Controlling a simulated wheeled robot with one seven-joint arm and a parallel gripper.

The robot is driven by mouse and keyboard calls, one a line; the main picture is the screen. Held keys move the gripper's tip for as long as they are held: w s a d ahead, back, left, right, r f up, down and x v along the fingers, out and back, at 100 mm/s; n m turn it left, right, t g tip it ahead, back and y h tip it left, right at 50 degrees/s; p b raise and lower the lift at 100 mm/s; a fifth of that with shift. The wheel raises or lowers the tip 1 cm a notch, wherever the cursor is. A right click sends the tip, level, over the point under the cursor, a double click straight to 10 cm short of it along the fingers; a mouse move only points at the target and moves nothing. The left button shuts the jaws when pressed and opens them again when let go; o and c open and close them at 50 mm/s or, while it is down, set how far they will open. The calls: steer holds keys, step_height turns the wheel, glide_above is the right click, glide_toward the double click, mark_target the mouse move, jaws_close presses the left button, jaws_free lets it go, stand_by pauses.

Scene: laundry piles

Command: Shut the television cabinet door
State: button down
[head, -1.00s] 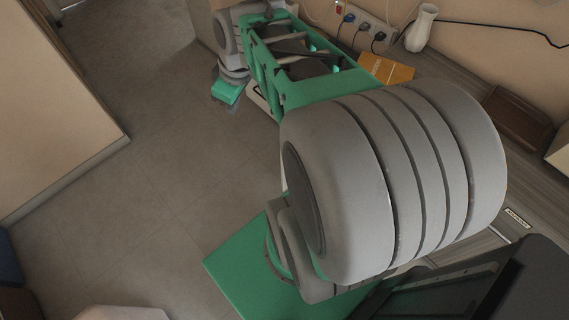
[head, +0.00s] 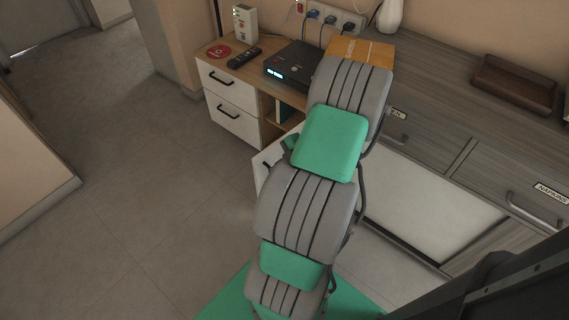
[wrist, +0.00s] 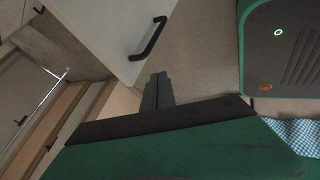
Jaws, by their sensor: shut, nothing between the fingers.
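The television cabinet (head: 270,88) stands against the wall, with two white drawers on its left and an open shelf bay beside them. Its white door (head: 262,168) stands open, jutting out from the front and partly hidden behind my arm. In the wrist view the door (wrist: 105,28) fills the upper left, with its black bar handle (wrist: 150,40). My gripper (wrist: 157,78) is shut and empty, its tips near the door's lower corner and below the handle. I cannot tell whether they touch. My arm mostly hides the gripper in the head view.
On the cabinet top are a black box (head: 292,63), a remote (head: 244,57), a red disc (head: 219,51) and a white device (head: 245,24). A grey wood sideboard (head: 430,90) adjoins on the right. Floor at left is clear. A checked cloth (wrist: 300,134) shows at lower right.

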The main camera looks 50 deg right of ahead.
mark_target(256, 170)
steer(key=w, duration=0.1)
steer(key=w+f, duration=0.1)
steer(key=w, duration=0.1)
steer(key=w+f, duration=0.1)
steer(key=w, duration=0.1)
steer(key=shift+w+a+f+b, duration=0.15)
steer(key=shift+w+a+b, duration=0.1)
steer(key=shift+a+b, duration=0.15)
steer(key=shift+w+d, duration=0.1)
steer(key=shift+w, duration=0.05)
